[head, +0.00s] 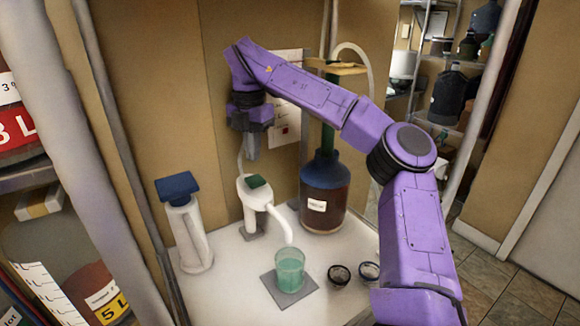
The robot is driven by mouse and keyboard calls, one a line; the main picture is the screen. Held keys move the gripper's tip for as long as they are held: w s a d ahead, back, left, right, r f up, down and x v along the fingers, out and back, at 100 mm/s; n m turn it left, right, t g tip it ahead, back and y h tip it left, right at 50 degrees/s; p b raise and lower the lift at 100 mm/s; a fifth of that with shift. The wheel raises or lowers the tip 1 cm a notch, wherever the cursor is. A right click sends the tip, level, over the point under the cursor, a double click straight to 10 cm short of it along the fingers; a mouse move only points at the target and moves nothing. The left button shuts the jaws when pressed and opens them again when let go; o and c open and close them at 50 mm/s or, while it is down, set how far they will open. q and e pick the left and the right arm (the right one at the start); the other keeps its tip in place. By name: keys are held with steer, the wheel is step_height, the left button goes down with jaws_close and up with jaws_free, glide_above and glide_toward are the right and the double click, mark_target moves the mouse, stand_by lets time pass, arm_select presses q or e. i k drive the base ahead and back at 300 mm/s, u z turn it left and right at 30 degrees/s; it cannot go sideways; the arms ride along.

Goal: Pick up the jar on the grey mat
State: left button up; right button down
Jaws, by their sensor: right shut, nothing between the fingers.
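The jar (290,271) is a greenish translucent cup-shaped vessel, upright on the grey mat (306,289) on the white table. The white spout of a dispenser (262,200) ends just above its back rim; I cannot tell if they touch. My right arm is purple and reaches in from the lower right. Its gripper (252,153) points down, high above the table near the wall, behind and above the dispenser. It is shut and empty, well apart from the jar. My left gripper is not in view.
A dark brown jug (323,195) stands behind the jar at right. Two small dark round items (339,275) (369,271) lie right of the mat. A white stand with a blue top (185,225) is at left. Shelves with containers (95,290) flank the left side.

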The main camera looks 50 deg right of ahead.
mark_target(289, 262)
steer(key=k, duration=1.5)
